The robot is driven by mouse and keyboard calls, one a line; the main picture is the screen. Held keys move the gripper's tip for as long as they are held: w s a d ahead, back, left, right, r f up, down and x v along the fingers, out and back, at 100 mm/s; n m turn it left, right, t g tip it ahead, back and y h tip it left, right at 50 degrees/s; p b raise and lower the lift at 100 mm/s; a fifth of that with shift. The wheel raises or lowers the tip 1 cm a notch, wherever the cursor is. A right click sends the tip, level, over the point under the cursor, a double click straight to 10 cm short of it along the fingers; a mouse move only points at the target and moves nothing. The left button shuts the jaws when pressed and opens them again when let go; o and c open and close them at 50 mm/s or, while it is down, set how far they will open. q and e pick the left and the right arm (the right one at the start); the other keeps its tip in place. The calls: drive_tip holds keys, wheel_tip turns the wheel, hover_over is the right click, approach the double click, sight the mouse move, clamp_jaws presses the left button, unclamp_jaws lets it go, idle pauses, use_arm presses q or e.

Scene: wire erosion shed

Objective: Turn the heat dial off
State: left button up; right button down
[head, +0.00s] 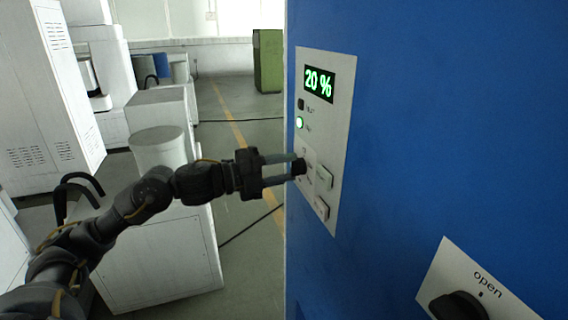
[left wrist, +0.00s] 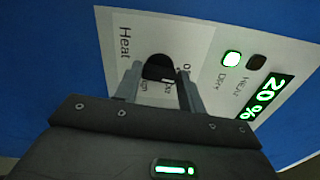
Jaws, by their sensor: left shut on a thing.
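The heat dial (head: 300,167) is a small black knob on a light grey panel (head: 343,100) on the blue cabinet. My left gripper (head: 298,168) reaches it from the left, with its fingers on either side of it. In the left wrist view the dial (left wrist: 158,67) sits between the two grey fingertips (left wrist: 159,72), beside the word "Heat". My left gripper is shut on the dial. The fingers partly cover the markings around the dial, so its exact setting is unclear. The display (head: 318,84) reads 20 %. My right gripper is not in view.
Below the display are a dark lamp (head: 301,104) and a lit green lamp (head: 299,122). Another black knob (head: 458,306) marked "open" is lower right. White cabinets stand at the left, with open floor (head: 245,125) behind my arm.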

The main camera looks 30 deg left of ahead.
use_arm(q)
drive_tip(key=shift+r+n, duration=0.1)
drive_tip(key=shift+n, duration=0.4)
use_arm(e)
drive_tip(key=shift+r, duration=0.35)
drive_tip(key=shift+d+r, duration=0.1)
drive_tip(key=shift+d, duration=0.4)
use_arm(q)
drive_tip(key=o, duration=1)
